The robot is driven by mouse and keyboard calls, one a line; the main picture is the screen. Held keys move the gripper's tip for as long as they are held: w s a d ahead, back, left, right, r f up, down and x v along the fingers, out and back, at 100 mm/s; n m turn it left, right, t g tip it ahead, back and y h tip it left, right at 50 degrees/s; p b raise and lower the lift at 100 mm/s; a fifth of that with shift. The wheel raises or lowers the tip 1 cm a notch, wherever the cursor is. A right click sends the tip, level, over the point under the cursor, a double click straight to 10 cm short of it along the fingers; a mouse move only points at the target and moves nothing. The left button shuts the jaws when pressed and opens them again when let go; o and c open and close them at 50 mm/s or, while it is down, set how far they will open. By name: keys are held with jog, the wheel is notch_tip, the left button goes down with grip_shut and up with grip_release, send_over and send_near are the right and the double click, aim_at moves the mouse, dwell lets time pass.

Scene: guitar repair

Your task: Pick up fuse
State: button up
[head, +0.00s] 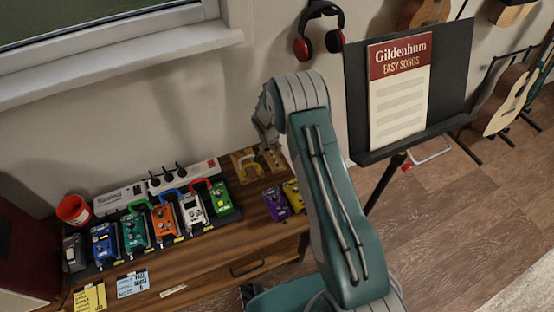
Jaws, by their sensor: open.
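No fuse can be made out in the head view; it may be too small to see or hidden. My gripper (267,138) hangs at the end of my raised arm, above the right part of the wooden bench (225,255), in front of the wall. It is small in the picture, seen from the side, with no object visible in it. Below it, a wooden board (240,164) with a yellow clamp-like part (252,168) lies at the back of the bench, partly behind my arm.
Several coloured pedals, with a green one (221,197) at the right end, fill the bench's left half. A purple pedal (275,202) and a yellow one (293,196) sit right. A red cup (74,210) stands left. A music stand (355,110) is right of my arm.

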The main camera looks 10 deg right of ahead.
send_over(274, 157)
jog(key=s, duration=0.2)
jog(key=x, duration=0.3)
jog(key=a+x, duration=0.1)
jog(key=x, duration=0.1)
jog(key=shift+s+f, duration=0.2)
jog(key=shift+s, duration=0.15)
jog(key=shift+w+a+x, duration=0.1)
jog(key=shift+w+x, duration=0.05)
jog(key=shift+x, duration=1.25)
jog(key=shift+w+a+x, duration=0.15)
jog(key=shift+x, duration=1.2)
grip_shut()
